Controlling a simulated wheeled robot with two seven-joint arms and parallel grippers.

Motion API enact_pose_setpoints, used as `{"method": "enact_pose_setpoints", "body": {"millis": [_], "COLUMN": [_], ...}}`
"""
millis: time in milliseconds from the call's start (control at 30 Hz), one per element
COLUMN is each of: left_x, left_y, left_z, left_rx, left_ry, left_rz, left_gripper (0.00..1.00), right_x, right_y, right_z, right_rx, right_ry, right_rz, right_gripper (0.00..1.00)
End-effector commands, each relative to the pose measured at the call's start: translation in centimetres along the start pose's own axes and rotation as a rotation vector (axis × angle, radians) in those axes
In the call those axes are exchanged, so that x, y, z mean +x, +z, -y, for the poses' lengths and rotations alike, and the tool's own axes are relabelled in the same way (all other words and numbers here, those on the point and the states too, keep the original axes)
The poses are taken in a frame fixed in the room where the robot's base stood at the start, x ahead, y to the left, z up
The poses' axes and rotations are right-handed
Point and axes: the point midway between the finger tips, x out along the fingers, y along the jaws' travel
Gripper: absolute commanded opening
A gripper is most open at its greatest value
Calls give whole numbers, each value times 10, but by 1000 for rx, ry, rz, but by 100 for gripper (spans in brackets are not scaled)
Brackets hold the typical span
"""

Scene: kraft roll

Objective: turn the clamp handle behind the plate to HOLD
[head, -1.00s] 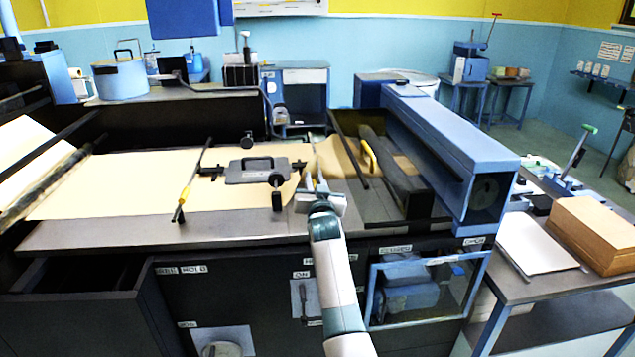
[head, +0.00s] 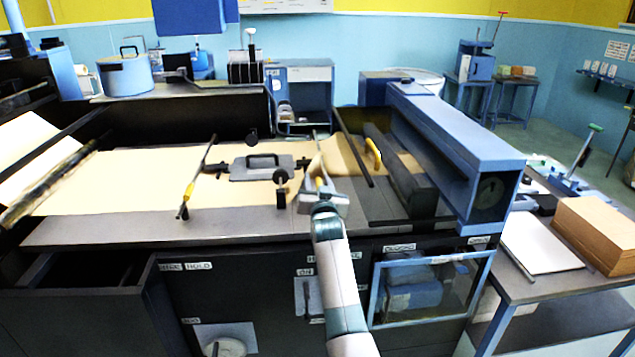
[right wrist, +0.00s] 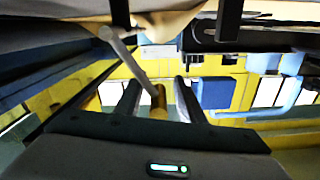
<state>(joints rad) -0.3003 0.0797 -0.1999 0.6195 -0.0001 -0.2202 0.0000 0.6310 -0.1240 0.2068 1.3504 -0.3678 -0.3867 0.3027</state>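A lever with a yellow grip (head: 320,183) stands at the right end of the grey plate (head: 262,172), which lies on the tan paper and has a black handle. In the right wrist view its yellow grip (right wrist: 158,102) sits between my fingers, with its pale rod rising to the upper left. My right gripper (head: 322,193) is around the grip; its fingers (right wrist: 158,98) look apart, with gaps on both sides. It partly hides the lever in the head view. FREE and HOLD labels (head: 186,266) show on the front panel. My left gripper is not in view.
Another yellow-gripped lever (head: 188,191) stands left of the plate. Black knobs (head: 281,180) stand beside the plate. A third yellow grip (head: 374,153) is near the dark roller (head: 400,172) at right. A blue beam (head: 455,135) bounds the right side.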

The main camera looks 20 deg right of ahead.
Motion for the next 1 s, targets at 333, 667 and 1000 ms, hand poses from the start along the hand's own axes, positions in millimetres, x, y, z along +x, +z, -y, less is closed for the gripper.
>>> {"method": "enact_pose_setpoints", "body": {"millis": [333,667,1000], "left_x": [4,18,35], "left_y": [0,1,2], "left_z": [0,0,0], "left_rx": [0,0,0], "left_ry": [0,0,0], "left_rz": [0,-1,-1], "left_gripper": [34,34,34], "right_x": [-10,-50,-100], "right_y": [0,1,2], "right_z": [0,0,0], "right_rx": [1,2,2], "right_ry": [-1,-2,-2], "right_rz": [-3,-4,-2], "right_gripper": [34,34,34]}}
